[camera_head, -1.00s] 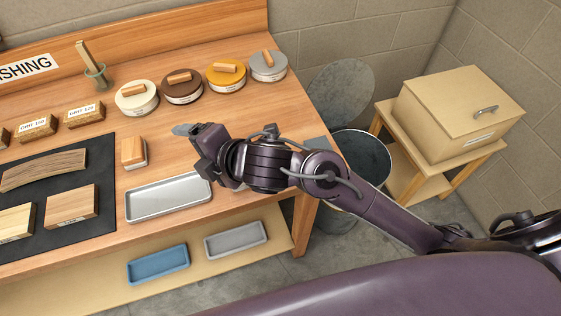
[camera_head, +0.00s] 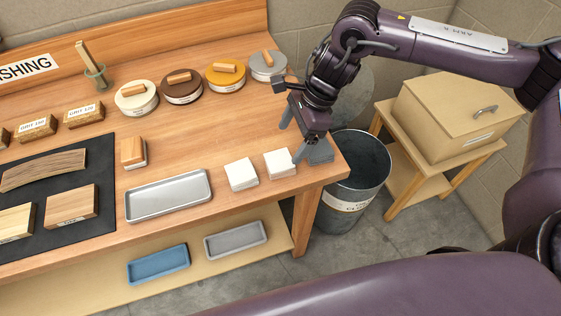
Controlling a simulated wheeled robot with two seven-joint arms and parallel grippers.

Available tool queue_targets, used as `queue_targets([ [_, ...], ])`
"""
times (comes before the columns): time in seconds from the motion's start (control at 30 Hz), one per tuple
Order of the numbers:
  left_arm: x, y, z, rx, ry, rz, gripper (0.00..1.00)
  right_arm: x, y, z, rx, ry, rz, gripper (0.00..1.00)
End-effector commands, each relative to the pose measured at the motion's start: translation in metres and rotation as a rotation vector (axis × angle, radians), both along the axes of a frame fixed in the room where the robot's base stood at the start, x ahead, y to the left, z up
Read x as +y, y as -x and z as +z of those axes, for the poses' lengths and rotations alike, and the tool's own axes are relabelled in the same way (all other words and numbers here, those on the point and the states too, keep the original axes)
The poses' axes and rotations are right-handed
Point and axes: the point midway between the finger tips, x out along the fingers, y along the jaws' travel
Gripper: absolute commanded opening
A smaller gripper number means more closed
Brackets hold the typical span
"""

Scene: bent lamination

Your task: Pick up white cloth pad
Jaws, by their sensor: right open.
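Two white cloth pad stacks lie on the wooden bench near its front right: a left white pad (camera_head: 241,174) and a right white pad (camera_head: 280,163). My right gripper (camera_head: 292,138) is open and empty, pointing down over the bench's right end, just above and behind the right white pad. One finger comes close to that pad's upper right corner; I cannot tell whether it touches. A grey pad (camera_head: 320,153) lies right of it, partly hidden by the gripper. My left gripper is not in view.
A metal tray (camera_head: 168,196) lies left of the pads, with a wooden-handled block (camera_head: 133,152) behind it. Lidded tins, including a grey one (camera_head: 268,65), line the back. A metal bin (camera_head: 356,175) stands beside the bench's right end. The bench between tins and pads is clear.

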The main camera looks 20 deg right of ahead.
Motion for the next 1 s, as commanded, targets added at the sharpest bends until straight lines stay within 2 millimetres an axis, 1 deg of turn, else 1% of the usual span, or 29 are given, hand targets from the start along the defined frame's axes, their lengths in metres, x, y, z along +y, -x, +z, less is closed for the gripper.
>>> queue_targets([
  [0.07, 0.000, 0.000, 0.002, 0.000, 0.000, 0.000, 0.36, -0.001, 0.000, -0.003, 0.003, 0.004, 0.007, 0.82],
  [0.27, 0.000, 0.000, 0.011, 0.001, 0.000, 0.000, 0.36, 0.007, 0.001, -0.023, 0.004, 0.003, 0.008, 0.82],
  [0.37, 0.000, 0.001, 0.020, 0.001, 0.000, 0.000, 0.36, 0.010, 0.002, -0.033, 0.004, 0.004, 0.006, 0.82],
  [0.47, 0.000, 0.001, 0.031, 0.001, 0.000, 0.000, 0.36, 0.015, 0.003, -0.048, 0.006, 0.004, 0.007, 0.82],
  [0.5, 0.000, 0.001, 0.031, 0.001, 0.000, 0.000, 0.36, 0.017, 0.003, -0.055, 0.004, 0.003, 0.007, 0.82],
  [0.6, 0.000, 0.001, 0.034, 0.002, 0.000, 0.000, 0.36, 0.021, 0.002, -0.066, 0.003, 0.002, 0.007, 0.82],
  [0.7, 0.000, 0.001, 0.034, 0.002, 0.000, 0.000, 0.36, 0.023, 0.002, -0.072, 0.001, 0.002, 0.006, 0.82],
  [0.9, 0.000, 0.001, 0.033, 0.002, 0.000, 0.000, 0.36, 0.023, 0.002, -0.073, 0.000, 0.002, 0.005, 0.82],
  [1.0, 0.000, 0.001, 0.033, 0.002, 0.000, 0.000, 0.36, 0.023, 0.002, -0.072, 0.000, 0.002, 0.005, 0.69],
])
